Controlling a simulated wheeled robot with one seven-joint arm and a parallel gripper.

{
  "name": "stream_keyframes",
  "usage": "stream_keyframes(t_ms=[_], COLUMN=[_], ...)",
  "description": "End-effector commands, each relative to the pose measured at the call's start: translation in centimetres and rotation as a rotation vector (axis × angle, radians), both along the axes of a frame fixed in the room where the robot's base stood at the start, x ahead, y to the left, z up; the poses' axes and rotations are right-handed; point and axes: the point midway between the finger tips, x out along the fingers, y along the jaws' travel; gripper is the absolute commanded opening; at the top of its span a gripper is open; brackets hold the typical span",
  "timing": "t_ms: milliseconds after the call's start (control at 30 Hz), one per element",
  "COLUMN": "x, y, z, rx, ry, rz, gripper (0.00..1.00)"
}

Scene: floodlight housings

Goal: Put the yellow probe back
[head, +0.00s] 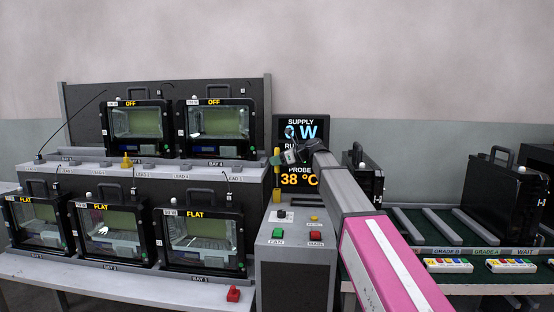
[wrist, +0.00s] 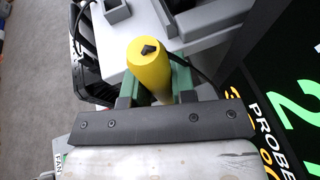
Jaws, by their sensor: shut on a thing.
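The yellow probe (wrist: 148,62) is upright between the green fingers of my gripper (wrist: 150,80) in the wrist view, with a black cable running off it to the right. In the head view the probe (head: 277,154) shows as a narrow yellow upright, with my gripper (head: 277,161) around it, above the grey control console and in front of the dark display. My gripper is shut on the probe. The probe's lower end is hidden in the wrist view, and I cannot tell whether it touches anything.
The display (head: 301,128) reads supply 0 W and probe 38 °C. The console (head: 297,228) has green and red buttons.

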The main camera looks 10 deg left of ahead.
Motion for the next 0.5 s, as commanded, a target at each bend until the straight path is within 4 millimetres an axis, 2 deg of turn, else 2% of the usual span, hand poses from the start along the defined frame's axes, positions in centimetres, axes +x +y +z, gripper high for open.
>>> stream_keyframes(t_ms=[500], x=[0.0], y=[0.0], z=[-4.9], rx=[0.0], ry=[0.0], rz=[0.001], gripper=[0.0])
